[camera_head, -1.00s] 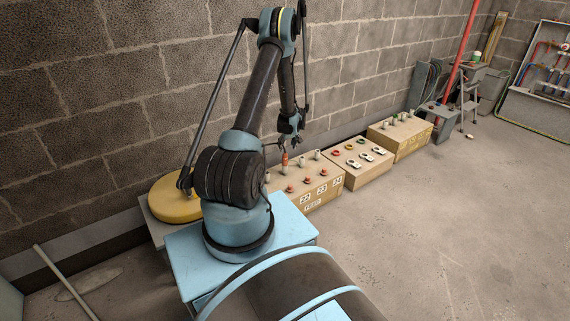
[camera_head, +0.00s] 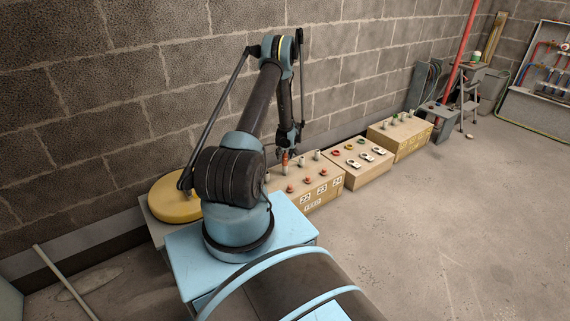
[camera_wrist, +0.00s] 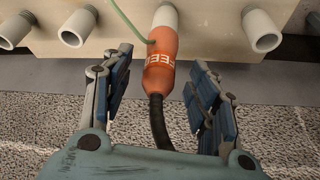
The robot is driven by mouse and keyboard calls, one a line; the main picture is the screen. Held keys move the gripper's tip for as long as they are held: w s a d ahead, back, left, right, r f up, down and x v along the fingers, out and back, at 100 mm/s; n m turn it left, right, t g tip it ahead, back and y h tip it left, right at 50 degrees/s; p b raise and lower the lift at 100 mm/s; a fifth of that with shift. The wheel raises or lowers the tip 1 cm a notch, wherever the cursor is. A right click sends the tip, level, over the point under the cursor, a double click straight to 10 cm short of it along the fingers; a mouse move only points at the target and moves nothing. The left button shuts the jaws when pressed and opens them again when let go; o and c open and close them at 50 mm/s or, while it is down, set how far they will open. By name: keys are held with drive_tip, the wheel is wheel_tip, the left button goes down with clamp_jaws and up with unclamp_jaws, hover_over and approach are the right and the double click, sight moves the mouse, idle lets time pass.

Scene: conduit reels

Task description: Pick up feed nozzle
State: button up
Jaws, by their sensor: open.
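The feed nozzle (camera_wrist: 160,62) is orange with white lettering and a black hose at its lower end. In the wrist view it stands against a white pipe stub on the tan box, its upper end at the stub. My gripper (camera_wrist: 158,85) is open, with one blue-padded finger on each side of the nozzle and gaps between. In the head view the nozzle (camera_head: 285,159) shows small and orange at the left box, with my gripper (camera_head: 291,155) right at it. The exact finger spacing is too small to tell there.
White pipe stubs (camera_wrist: 262,30) stick out beside the nozzle on both sides. A thin green line (camera_wrist: 125,22) runs to the nozzle. More tan boxes (camera_head: 360,165) stand along the block wall to the right. The floor (camera_head: 430,230) in front is clear.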

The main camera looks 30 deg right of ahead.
drive_tip(key=shift+x, duration=2.1)
drive_tip(key=c, duration=1.2)
